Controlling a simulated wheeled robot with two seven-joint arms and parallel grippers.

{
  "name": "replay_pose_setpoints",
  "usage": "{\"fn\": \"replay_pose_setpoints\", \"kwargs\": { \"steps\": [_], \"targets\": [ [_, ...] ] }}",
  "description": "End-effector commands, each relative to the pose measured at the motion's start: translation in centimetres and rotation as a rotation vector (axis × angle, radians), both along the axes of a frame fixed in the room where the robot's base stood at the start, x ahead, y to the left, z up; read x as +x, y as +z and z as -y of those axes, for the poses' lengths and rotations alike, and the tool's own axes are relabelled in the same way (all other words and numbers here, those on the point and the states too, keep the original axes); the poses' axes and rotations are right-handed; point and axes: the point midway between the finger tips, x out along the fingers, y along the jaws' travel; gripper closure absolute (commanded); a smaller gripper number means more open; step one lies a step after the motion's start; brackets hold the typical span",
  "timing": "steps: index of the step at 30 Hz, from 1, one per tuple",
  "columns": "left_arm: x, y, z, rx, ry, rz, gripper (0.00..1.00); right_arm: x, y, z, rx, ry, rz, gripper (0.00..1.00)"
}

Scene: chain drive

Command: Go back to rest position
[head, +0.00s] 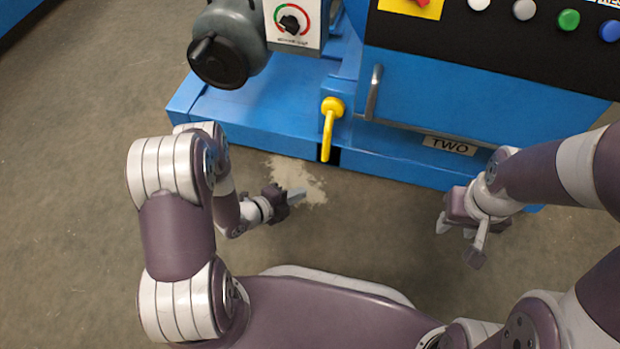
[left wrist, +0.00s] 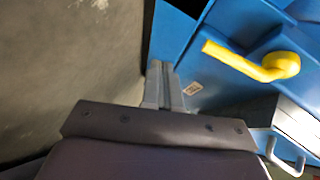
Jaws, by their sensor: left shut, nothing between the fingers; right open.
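My left gripper (head: 296,194) is shut and empty in the head view. It is held over the floor in front of the blue machine (head: 250,117), below and left of the yellow lever. In the left wrist view its closed fingers (left wrist: 163,85) show against the floor and the machine's edge. My right gripper (head: 458,243) is open and empty at the right of the head view, in front of the machine's panel marked TWO. Both grippers are apart from the machine.
The yellow lever (head: 329,128) hangs down from the machine front; it also shows in the left wrist view (left wrist: 245,65). A metal handle (head: 374,92) is on the blue panel. A dial box (head: 293,22) and a grey motor-like part (head: 228,45) are above. Open floor (head: 70,180) lies left.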

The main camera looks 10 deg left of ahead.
Motion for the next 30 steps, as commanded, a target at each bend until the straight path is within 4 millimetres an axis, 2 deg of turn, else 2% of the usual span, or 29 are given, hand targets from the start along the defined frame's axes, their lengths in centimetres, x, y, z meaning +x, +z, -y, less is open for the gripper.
{"fn": "replay_pose_setpoints", "kwargs": {
  "steps": [1,7,25,26,28,29,30],
  "targets": [
    [-0.5,0.3,-0.5,-0.001,0.003,-0.001,1.00,0.0,0.6,0.0,0.000,0.000,0.000,0.57],
    [-1.7,0.0,-1.2,0.001,0.000,0.001,1.00,0.0,1.0,0.0,0.000,0.000,-0.001,0.57],
    [-1.7,-0.2,-1.3,-0.019,0.010,-0.019,1.00,0.0,0.9,0.0,0.000,0.000,-0.001,0.57],
    [-1.9,-0.5,-1.3,-0.032,0.019,-0.052,1.00,0.0,0.9,0.0,0.000,0.000,-0.001,0.57],
    [-3.0,-2.7,-2.0,-0.064,0.099,-0.236,1.00,0.0,0.9,0.0,0.000,0.000,-0.001,0.57],
    [-4.2,-4.1,-2.3,-0.079,0.157,-0.352,1.00,0.0,0.9,0.0,0.000,0.000,-0.001,0.57],
    [-5.9,-5.7,-3.4,-0.096,0.272,-0.538,1.00,0.0,0.9,0.0,0.000,0.000,-0.001,0.57]
  ]
}}
